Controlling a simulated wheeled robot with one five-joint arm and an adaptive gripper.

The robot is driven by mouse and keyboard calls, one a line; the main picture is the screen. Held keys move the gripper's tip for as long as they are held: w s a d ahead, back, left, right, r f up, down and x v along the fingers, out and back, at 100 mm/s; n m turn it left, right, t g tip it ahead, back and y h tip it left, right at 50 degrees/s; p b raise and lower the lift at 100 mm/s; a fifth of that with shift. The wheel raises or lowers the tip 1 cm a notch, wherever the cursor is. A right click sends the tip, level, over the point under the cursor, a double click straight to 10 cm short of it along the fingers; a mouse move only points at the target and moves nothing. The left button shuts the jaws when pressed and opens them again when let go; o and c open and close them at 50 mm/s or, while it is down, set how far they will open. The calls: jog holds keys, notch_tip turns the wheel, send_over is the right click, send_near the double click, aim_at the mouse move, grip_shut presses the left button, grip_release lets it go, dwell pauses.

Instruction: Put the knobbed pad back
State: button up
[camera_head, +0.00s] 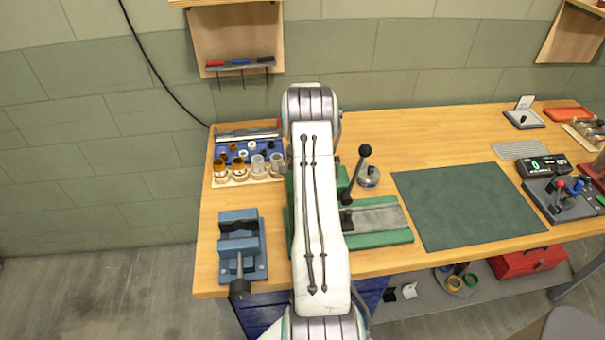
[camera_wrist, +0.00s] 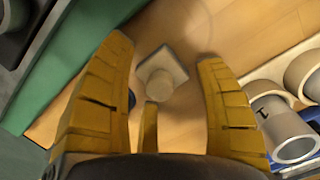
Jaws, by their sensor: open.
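The knobbed pad (camera_wrist: 163,76), a small pale square with a round knob on top, lies on the wooden bench in the wrist view. My gripper (camera_wrist: 167,62) is open, with one yellow finger to the left of the pad and one to the right. The pad shows between the fingers, and I see no contact. How far below the fingertips it is, I cannot tell. In the head view my white arm hides the pad and my gripper.
Pale cylindrical cups (camera_wrist: 290,138) stand close to the right finger, and a green machine base (camera_wrist: 75,55) is on the left. In the head view a blue vise (camera_head: 240,245) sits at the front left. A green mat (camera_head: 465,205) lies clear on the right.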

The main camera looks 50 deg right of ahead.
notch_tip(320, 180, up, 10)
jog(key=w+d+b, duration=0.1)
jog(key=b, duration=0.4)
jog(key=w+a+r+n, duration=0.1)
jog(key=a+r+n, duration=0.2)
jog(key=a+r, duration=0.7)
jog(key=s+a+r+n+t+h, duration=0.1)
jog(key=s+a+r+n+t, duration=0.3)
jog(key=a, duration=0.6)
jog(key=s+a+f+n+g, duration=0.1)
jog(key=s+a+n, duration=0.1)
jog(key=s+a, duration=0.6)
jog(key=s+a+f+n+t, duration=0.2)
jog(key=s+a+f+n, duration=0.1)
jog(key=s+a, duration=0.3)
jog(key=shift+s+a+f+n, duration=0.15)
jog(key=shift+s+a+n, duration=0.25)
jog(key=shift+a, duration=0.25)
jog(key=shift+w+d, duration=0.1)
